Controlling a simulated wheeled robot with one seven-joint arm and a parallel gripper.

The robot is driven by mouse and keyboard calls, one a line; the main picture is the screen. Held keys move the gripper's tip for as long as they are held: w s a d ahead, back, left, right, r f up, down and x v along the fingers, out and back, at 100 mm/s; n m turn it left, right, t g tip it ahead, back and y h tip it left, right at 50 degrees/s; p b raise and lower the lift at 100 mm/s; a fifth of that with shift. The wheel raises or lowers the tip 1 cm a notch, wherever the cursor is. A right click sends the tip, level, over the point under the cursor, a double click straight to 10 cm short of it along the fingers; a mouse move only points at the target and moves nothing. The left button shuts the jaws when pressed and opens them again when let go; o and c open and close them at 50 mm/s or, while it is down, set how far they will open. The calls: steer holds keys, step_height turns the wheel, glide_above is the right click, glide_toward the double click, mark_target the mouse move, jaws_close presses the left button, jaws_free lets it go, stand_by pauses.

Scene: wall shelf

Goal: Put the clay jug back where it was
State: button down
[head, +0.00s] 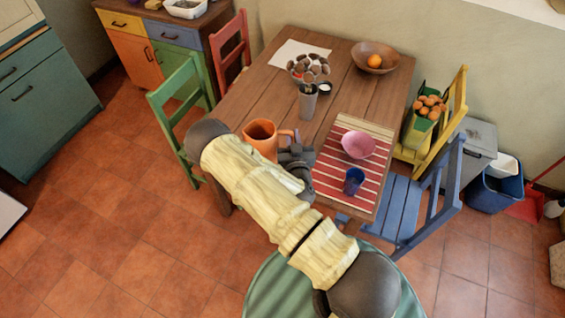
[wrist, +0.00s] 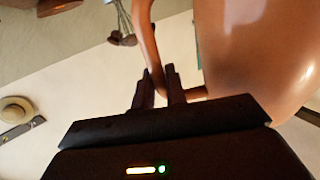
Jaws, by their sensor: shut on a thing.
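The clay jug (head: 260,137) is orange-brown and upright, with its open mouth up, at the near left edge of the wooden table. My gripper (head: 290,147) is at the right side of the jug, at its handle. In the wrist view the jug (wrist: 262,45) fills the upper right, and my gripper (wrist: 160,88) is shut on its handle. My arm hides the lower part of the jug in the head view, so I cannot tell whether it touches the table.
The table (head: 240,95) also bears a vase of dried stems (head: 308,100), a wooden bowl with an orange (head: 362,58), and a striped mat (head: 328,180) with a pink bowl (head: 358,145) and blue cup (head: 353,181). Chairs stand around it: green (head: 165,97), red, yellow and blue (head: 400,210).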

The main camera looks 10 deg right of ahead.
steer(key=w+d+f+m+g+h+b, duration=0.2)
steer(key=w+d+m+h+b, duration=0.3)
steer(key=b, duration=1.8)
steer(key=d+m+g+h, duration=0.1)
steer(key=h, duration=0.2)
steer(key=shift+w+d+f+h, duration=0.15)
steer(key=shift+d+f+h, duration=0.05)
steer(key=shift+d+h, duration=0.15)
steer(key=shift+r, duration=0.1)
steer(key=shift+f, duration=3.05)
steer(key=shift+f, duration=2.1)
